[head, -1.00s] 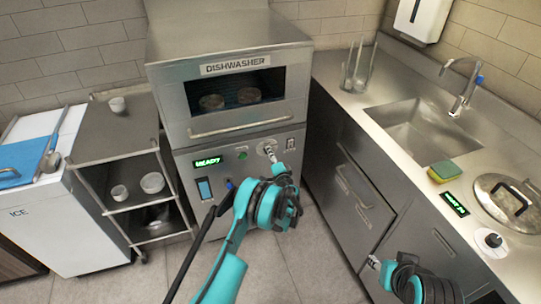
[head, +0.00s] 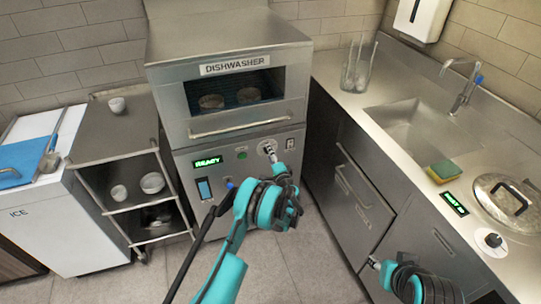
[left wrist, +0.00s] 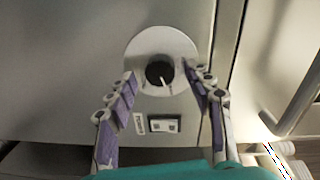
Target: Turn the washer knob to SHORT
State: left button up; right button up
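The washer knob (left wrist: 160,73) is a dark round knob with a pale pointer line on a white round dial plate (left wrist: 181,47). In the left wrist view the pointer slants a little right of straight down. The plate shows small on the dishwasher front in the head view (head: 266,146), partly covered by my gripper. My left gripper (left wrist: 162,84) is open, its purple-padded fingers on either side of the knob without visibly gripping it. Dial lettering cannot be read. My right gripper (head: 373,263) is low at the right, away from the knob; its fingers are too small to judge.
The dishwasher (head: 230,68) has a green READY display (head: 208,162) and a handle bar above the panel. A labelled switch (left wrist: 164,124) sits below the knob. A wire-frame cart (head: 110,138) stands left; the sink counter (head: 375,85) is right.

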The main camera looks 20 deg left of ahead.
pick_arm(q)
jog(key=v, duration=1.2)
jog(key=s+a+r+n+g+h, duration=0.2)
jog(key=s+a+r+n+g, duration=0.1)
jog(key=s+r, duration=0.4)
jog(key=s+a+r+n+g+h, duration=0.1)
jog(key=s+a+r+n+g, duration=0.3)
jog(key=r, duration=0.6)
jog(key=s+d+n+h, duration=0.1)
jog(key=s+d+h, duration=0.2)
jog(key=s, duration=1)
jog(key=s+d+n+h, duration=0.1)
jog(key=s+d+h, duration=0.2)
jog(key=s, duration=1)
jog(key=shift+s+r+n, duration=0.25)
jog(key=shift+r+n, duration=0.05)
